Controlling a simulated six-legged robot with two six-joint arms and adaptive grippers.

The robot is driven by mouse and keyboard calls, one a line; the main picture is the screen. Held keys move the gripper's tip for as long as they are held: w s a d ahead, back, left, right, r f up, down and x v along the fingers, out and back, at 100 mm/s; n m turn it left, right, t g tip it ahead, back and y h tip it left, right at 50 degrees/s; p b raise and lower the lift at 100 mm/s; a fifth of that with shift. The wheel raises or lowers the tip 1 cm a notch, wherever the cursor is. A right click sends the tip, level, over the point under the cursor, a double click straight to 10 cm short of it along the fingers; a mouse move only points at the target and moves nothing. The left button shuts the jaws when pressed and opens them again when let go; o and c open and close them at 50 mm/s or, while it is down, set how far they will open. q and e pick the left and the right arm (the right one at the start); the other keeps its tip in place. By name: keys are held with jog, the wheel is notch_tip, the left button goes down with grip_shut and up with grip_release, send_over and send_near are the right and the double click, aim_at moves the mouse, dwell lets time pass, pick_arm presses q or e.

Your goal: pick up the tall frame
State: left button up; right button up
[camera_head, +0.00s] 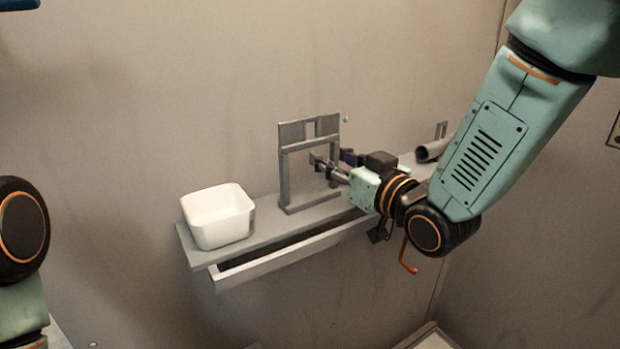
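The tall frame (285,170) is a grey upright rectangle with a wider plate across its top. It stands on the grey shelf (262,229) against the wall. My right gripper (330,159) reaches in from the right at the frame's right upright, a little below the top plate. Its fingers are apart, one showing across the frame's opening and the darker one nearer the right side. I cannot tell whether either finger touches the upright. My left gripper is not in view; only part of my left arm shows at the left edge.
A white square bin (222,228) stands on the shelf left of the frame. An orange hook (406,256) hangs below my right wrist. A rail (290,258) runs along the shelf's front.

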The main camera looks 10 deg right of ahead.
jog(key=shift+s+r, duration=0.1)
jog(key=shift+s, duration=0.05)
jog(key=shift+c, duration=0.4)
jog(key=c, duration=0.4)
grip_shut()
